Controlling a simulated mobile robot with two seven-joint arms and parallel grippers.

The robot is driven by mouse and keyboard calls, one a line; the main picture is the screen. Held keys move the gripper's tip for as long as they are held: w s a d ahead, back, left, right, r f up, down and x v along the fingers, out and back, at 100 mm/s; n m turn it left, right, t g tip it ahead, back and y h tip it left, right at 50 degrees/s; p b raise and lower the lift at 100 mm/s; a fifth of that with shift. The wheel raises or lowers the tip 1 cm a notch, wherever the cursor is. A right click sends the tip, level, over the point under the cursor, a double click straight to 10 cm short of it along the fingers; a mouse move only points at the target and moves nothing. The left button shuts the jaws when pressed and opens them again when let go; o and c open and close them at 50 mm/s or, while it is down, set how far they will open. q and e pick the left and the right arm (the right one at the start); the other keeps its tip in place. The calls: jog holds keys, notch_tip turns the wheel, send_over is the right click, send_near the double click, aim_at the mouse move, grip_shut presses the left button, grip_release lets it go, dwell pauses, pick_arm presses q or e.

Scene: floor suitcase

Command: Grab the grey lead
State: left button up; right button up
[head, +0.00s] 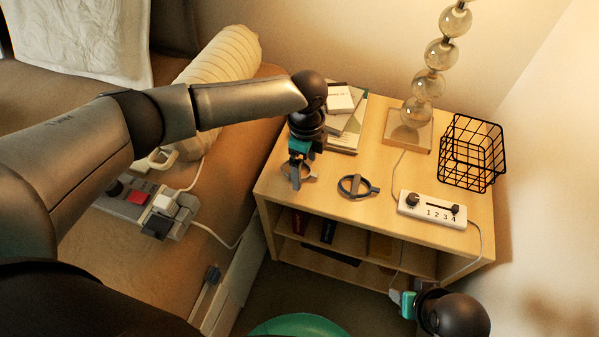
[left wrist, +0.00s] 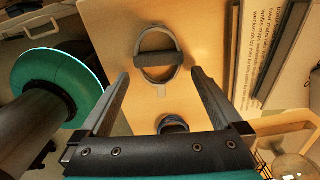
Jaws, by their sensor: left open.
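The grey lead (head: 309,173) is a small coiled loop with a dark band across it, lying on the left front part of the wooden cabinet top (head: 382,150). It also shows in the left wrist view (left wrist: 158,58). My left gripper (head: 298,166) points down over the grey lead and partly hides it. In the left wrist view its open fingers (left wrist: 160,74) stand on either side of the loop with nothing between them held. My right gripper (head: 399,301) is low in front of the cabinet; its fingers are too small to judge.
A dark blue coiled lead (head: 358,187) lies right of the grey one. A white numbered switch box (head: 432,209), black wire basket (head: 471,155), glass-ball lamp (head: 407,128) and stacked books (head: 347,133) stand on the top. A power strip (head: 138,205) lies left on the bed.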

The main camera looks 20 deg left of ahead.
pick_arm(q)
jog(key=shift+f, duration=0.2)
pick_arm(e)
jog(key=shift+r, duration=0.25)
pick_arm(q)
jog(key=c, duration=1.3)
jog(key=shift+r, duration=0.1)
jog(key=shift+r, duration=0.2)
notch_tip(320, 180, up, 10)
jog(key=p, duration=0.5)
notch_tip(320, 180, up, 9)
jog(key=p, duration=0.4)
send_over(305, 170)
jog(key=shift+s+r, duration=0.1)
jog(key=shift+r, duration=0.1)
pick_arm(e)
jog(key=s+d+f, duration=0.2)
jog(key=s+f, duration=0.2)
jog(key=f, duration=0.3)
jog(key=s+d+f+g, duration=0.1)
jog(key=s+d+f, duration=0.2)
jog(key=s+f, duration=0.2)
jog(key=shift+f+g+h, duration=0.3)
jog(key=shift+f, duration=1.4)
